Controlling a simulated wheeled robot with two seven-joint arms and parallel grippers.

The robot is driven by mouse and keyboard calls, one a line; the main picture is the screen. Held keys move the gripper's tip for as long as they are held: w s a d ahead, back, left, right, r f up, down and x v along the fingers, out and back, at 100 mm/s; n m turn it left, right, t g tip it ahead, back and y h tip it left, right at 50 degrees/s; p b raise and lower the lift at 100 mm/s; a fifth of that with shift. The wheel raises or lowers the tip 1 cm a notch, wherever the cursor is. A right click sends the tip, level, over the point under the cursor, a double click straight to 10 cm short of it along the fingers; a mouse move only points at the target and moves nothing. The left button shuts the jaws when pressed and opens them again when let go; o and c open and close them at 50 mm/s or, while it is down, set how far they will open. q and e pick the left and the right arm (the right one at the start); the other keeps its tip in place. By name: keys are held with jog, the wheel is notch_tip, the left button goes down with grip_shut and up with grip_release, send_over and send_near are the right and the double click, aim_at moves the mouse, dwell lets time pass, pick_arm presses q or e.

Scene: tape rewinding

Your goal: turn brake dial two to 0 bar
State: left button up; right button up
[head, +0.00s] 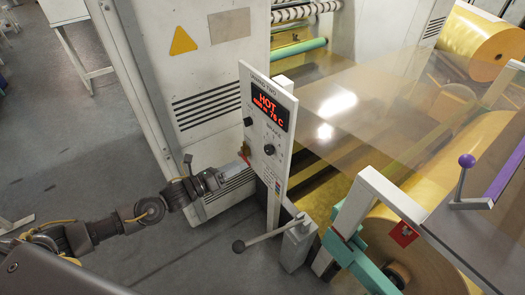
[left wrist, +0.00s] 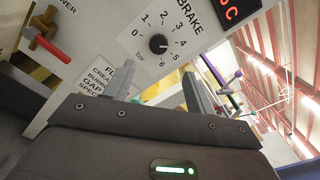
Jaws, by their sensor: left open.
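The brake dial is a black round knob (left wrist: 158,44) on a pale panel, under the word BRAKE, with a scale from 0 to 6 bar. Its pointer mark is small and seems to lie toward the 5; I cannot read it exactly. In the head view the panel (head: 276,95) is headed with a number two and carries small black knobs, one being this dial (head: 269,149). My left gripper (head: 239,166) is at the panel's lower left side. In the left wrist view its fingers (left wrist: 158,84) are spread and empty, below the dial and apart from it. My right gripper is not in view.
A red-handled switch (left wrist: 46,43) sits on the panel beside the word POWER. A red display (head: 267,108) reads HOT and 76 C. A lever with a dark ball (head: 239,246) stands below the panel. Clear film (head: 350,95) and yellow rolls (head: 487,45) fill the right side.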

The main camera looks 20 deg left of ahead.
aim_at(266, 151)
pick_arm(q)
jog(key=p+x, duration=0.2)
jog(key=x, duration=0.7)
jog(key=shift+w+d+p, duration=0.1)
jog(key=shift+w+p, duration=0.1)
jog(key=shift+p, duration=0.1)
jog(key=shift+w+d+f, duration=0.1)
jog(key=shift+w+d, duration=0.35)
jog(key=shift+w, duration=0.1)
jog(key=shift+c, duration=0.3)
jog(key=c, duration=0.9)
